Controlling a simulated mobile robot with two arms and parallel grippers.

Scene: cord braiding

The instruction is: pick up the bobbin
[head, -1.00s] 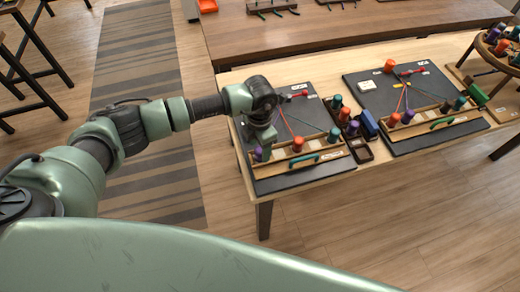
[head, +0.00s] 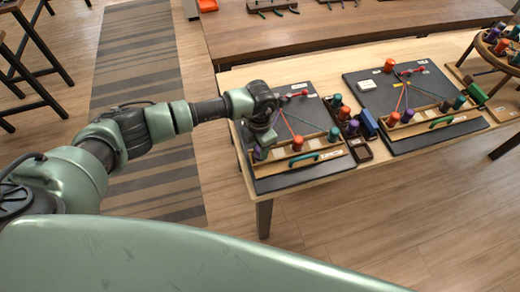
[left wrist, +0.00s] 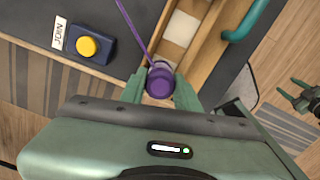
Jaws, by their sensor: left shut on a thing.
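My left gripper (head: 262,148) is over the left end of the wooden bobbin rack on the nearer black board. In the left wrist view its fingers (left wrist: 160,88) are shut on a purple bobbin (left wrist: 160,76), one on each side. A purple cord (left wrist: 134,30) runs up from this bobbin. In the head view the gripper mostly hides the bobbin. An orange bobbin (head: 297,144) and a teal bobbin (head: 333,135) stand farther right along the same rack. A small dark gripper shape, probably my right one (left wrist: 300,97), shows at the right edge of the wrist view.
A blue box with a yellow button (left wrist: 88,46) sits beside a "JOIN" label. The rack has a teal handle (head: 304,159). A dark tray (head: 360,149) and a second board with bobbins (head: 436,88) lie to the right. Floor shows beyond the table's near edge.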

